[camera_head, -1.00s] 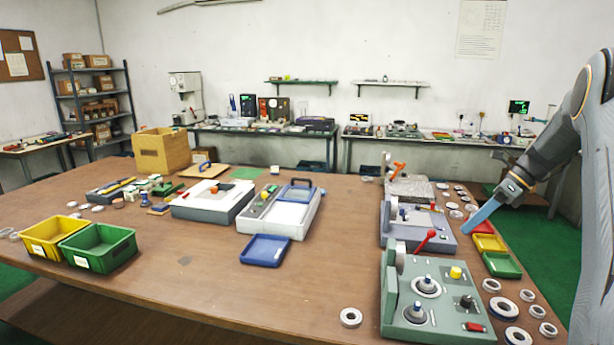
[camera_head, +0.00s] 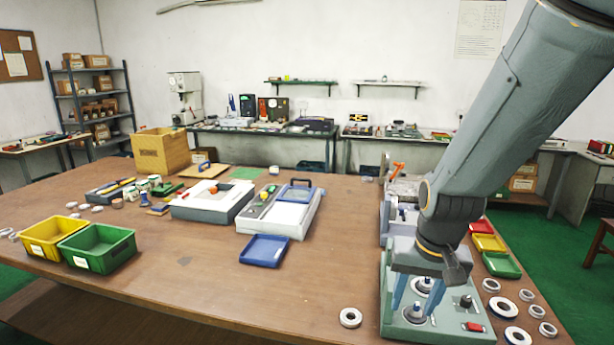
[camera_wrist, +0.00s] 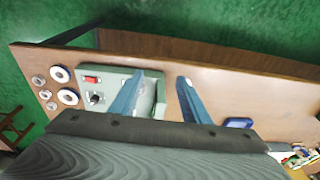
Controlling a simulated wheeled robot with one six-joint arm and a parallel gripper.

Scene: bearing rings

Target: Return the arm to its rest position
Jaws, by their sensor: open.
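My gripper (camera_head: 418,297) hangs over the front green test fixture (camera_head: 395,328) at the right of the table in the head view. Its two blue fingers are spread apart and point down. A metal post with a ring sits around the fingertips; I cannot tell whether the fingers touch it. My arm slants from the upper right down to the fixture and hides part of the fixtures behind it. In the wrist view the spread fingers (camera_wrist: 158,98) show nothing held between them, with the fixture (camera_wrist: 112,80) beside and behind the left finger.
Several loose bearing rings (camera_head: 502,307) lie right of the fixture, and one ring (camera_head: 351,317) lies left of it. Red, yellow and green trays (camera_head: 500,264) stand behind those rings. A blue tray (camera_head: 265,250) lies mid-table. The table's front middle is clear.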

